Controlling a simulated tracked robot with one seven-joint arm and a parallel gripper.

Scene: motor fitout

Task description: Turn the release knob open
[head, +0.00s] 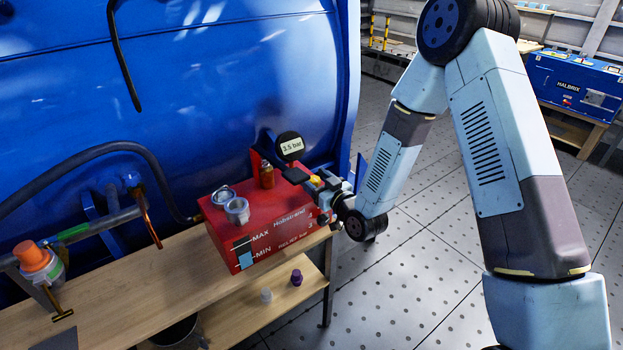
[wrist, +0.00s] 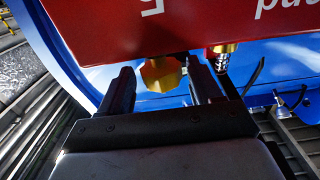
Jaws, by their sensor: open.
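The knob (wrist: 161,76) is a small yellow-gold lobed piece at the lower edge of the red unit in the wrist view. My gripper (wrist: 163,78) is open, with one dark finger on either side of the knob. A gap shows between the knob and each finger; how deep the knob sits between them I cannot tell. In the head view my gripper (head: 325,185) is at the right end of the red unit (head: 262,222), and the arm reaches in from the right. My gripper largely hides the knob there.
The red unit stands on a wooden bench (head: 120,285) before a large blue tank (head: 200,90). A round 3.5 bar gauge (head: 290,146) rises behind it. A brass fitting (wrist: 222,48) is close to the right finger. Two small caps (head: 296,277) are on the lower shelf. Open floor lies right.

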